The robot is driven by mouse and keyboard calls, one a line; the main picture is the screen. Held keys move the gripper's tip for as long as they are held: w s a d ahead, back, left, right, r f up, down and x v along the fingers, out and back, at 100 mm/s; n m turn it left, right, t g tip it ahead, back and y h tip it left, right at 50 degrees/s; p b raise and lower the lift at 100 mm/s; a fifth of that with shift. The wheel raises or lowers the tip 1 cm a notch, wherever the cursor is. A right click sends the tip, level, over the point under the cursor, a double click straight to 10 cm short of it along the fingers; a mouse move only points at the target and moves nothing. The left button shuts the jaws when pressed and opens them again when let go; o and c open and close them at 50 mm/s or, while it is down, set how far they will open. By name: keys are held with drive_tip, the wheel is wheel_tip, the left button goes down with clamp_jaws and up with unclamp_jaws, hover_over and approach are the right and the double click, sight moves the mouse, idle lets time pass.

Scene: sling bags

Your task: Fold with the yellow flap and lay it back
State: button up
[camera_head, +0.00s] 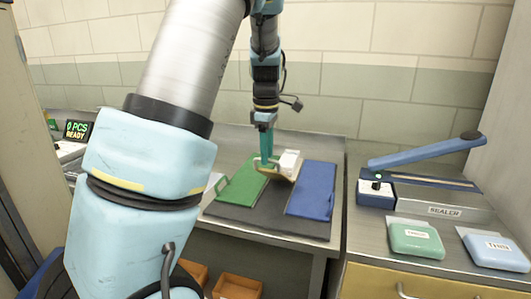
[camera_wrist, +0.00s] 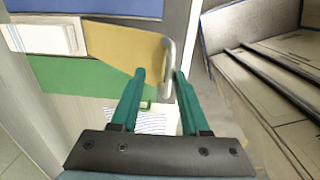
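The folding board (camera_head: 270,216) lies on the table, with a green flap (camera_head: 240,183) at left and a blue flap (camera_head: 312,190) at right. The yellow flap (camera_wrist: 125,48) shows between the blue and green flaps in the wrist view and looks raised and tilted. Its pale bar handle (camera_wrist: 168,50) runs along its near end. A white folded bundle (camera_head: 290,162) is at the yellow flap; it shows as a white block (camera_wrist: 45,37) in the wrist view. My gripper (camera_wrist: 160,75) is open, with the handle's lower end seen between its fingers, nearer the right one. Contact is unclear.
A sealer (camera_head: 430,200) with a raised blue arm stands on the right bench, with green (camera_head: 415,240) and pale blue (camera_head: 495,249) cases before it. Orange bins (camera_head: 238,286) sit below the table. A lit display (camera_head: 76,130) stands at left.

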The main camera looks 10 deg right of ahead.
drive_tip(key=shift+r, duration=0.1)
drive_tip(key=w+d+r+p, duration=0.2)
drive_tip(key=w+r+p, duration=0.3)
drive_tip(key=r, duration=0.6)
drive_tip(key=shift+d, duration=0.15)
idle(0.8)
idle(0.3)
